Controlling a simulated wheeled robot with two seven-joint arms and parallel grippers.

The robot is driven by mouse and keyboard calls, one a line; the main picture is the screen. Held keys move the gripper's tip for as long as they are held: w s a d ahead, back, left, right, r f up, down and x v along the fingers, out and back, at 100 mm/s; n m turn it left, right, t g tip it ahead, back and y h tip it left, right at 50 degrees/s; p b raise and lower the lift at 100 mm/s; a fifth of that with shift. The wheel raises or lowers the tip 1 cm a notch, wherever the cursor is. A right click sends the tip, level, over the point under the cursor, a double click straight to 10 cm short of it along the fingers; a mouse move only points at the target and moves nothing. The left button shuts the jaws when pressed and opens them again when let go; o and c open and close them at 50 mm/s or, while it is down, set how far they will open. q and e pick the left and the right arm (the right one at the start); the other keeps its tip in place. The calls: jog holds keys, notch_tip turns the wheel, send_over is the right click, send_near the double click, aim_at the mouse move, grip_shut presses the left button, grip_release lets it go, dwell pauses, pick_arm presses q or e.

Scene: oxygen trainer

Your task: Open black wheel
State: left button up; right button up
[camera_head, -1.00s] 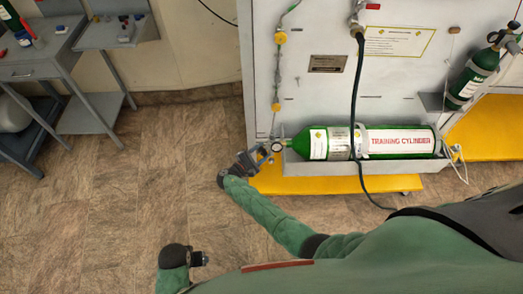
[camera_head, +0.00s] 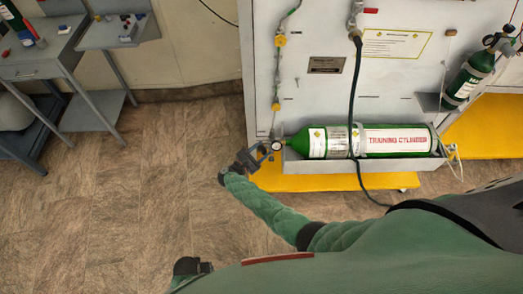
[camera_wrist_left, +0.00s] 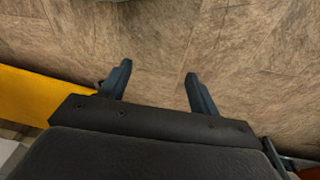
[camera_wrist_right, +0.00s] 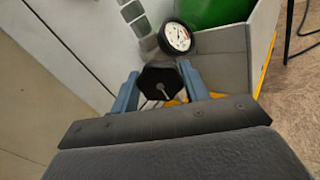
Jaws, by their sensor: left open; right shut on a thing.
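In the head view my right gripper (camera_head: 262,153) is at the left, valve end of the green training cylinder (camera_head: 395,140), by the round white gauge (camera_head: 276,146). The gauge also shows in the right wrist view (camera_wrist_right: 177,37), just beyond the wheel. My left gripper (camera_wrist_left: 155,82) is open and empty over the floor, away from the cylinder.
The cylinder lies in a grey tray (camera_head: 320,166) on a pale panel (camera_head: 310,100), above a yellow base (camera_head: 310,182). A dark hose (camera_head: 353,105) hangs across it. A smaller green cylinder (camera_head: 468,80) is at the right. The floor (camera_head: 120,200) at the left is clear.

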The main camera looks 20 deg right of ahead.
jog(key=o, duration=1)
jog(key=shift+s+a+f, duration=0.1)
jog(key=shift+s+a, duration=0.1)
jog(key=shift+a, duration=0.3)
pick_arm(q)
notch_tip(320, 180, up, 9)
jog(key=w+d+b, duration=0.1)
jog(key=w+b, duration=0.1)
jog(key=shift+w+d, duration=0.2)
pick_arm(e)
jog(key=v, duration=0.6)
jog(key=shift+s+a, duration=0.2)
jog(key=shift+a, duration=0.15)
